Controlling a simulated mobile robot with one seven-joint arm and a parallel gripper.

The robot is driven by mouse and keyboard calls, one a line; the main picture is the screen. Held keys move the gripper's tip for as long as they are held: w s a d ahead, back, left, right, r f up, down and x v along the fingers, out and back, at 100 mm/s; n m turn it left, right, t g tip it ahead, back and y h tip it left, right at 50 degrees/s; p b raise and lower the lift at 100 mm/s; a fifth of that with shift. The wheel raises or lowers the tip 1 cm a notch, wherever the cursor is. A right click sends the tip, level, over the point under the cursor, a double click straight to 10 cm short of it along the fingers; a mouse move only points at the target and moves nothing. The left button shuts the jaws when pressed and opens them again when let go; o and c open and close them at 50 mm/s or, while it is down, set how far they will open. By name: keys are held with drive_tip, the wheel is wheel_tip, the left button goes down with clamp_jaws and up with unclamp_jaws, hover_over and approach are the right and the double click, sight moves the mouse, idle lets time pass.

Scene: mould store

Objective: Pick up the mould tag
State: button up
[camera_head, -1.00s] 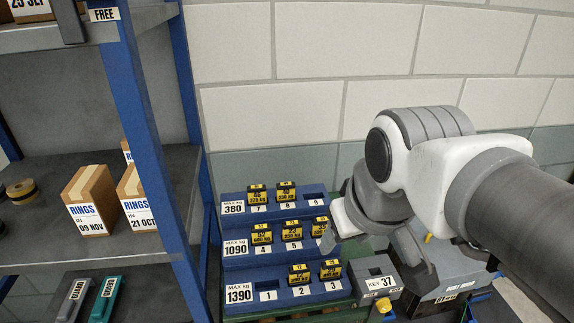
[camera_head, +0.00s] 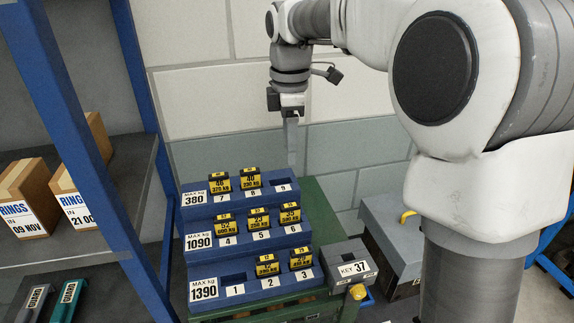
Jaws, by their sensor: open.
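Several yellow-and-black mould tags stand in a blue stepped rack (camera_head: 188,247). The top step, marked MAX kg 380, has a tag reading 46 (camera_head: 220,184) over slot 7 and a tag reading 40 (camera_head: 251,180) over slot 8; slot 9 is empty. The middle step, marked 1090, has tags over slots 4 (camera_head: 226,226), 5 (camera_head: 259,220) and 6 (camera_head: 290,214). The bottom step, marked 1390, has tags over slots 2 (camera_head: 267,266) and 3 (camera_head: 301,258); slot 1 is empty. My gripper (camera_head: 291,155) is open, pointing down, above and behind the rack's right end, apart from the tags.
A grey key box (camera_head: 353,268) marked KEY 37 with a yellow knob stands right of the rack on a green stand (camera_head: 320,215). A grey case (camera_head: 385,235) lies behind it. Blue-framed shelving (camera_head: 143,170) with RINGS cartons (camera_head: 30,195) stands left. A tiled wall closes the back.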

drive_tip(key=w+f+n, duration=0.2)
hover_over(290, 205)
wheel_tip(290, 205, down, 10)
drive_tip(key=shift+s+a+f, duration=0.1)
drive_tip(key=shift+f, duration=3.4)
clamp_jaws()
